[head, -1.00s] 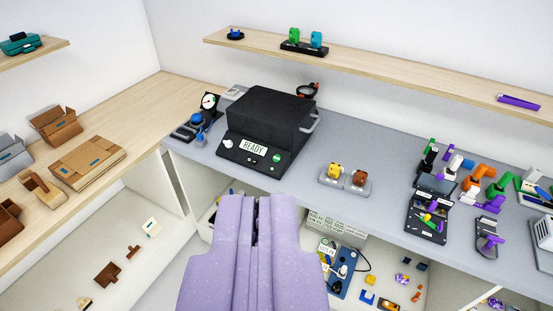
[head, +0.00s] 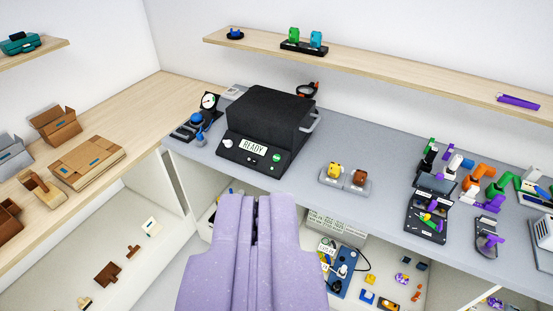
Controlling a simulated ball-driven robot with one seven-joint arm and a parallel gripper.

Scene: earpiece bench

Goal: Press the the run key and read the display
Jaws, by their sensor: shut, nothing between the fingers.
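A black box-shaped machine (head: 268,116) stands on the grey bench. Its sloped front panel carries a small white display (head: 254,146) that reads "READY". A green round key (head: 277,157) sits at the right of the panel; its label is too small to read. A white knob (head: 227,143) is at the panel's left. My gripper (head: 257,200), pale purple, is shut and empty. In the picture it lies below the machine's front panel, apart from the key.
A holder with a yellow and a brown piece (head: 345,180) stands right of the machine. A dial gauge (head: 209,101) stands at its left. A black open case (head: 430,208) and several coloured parts crowd the right. A wooden shelf (head: 390,66) runs above. Bare bench lies between holder and case.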

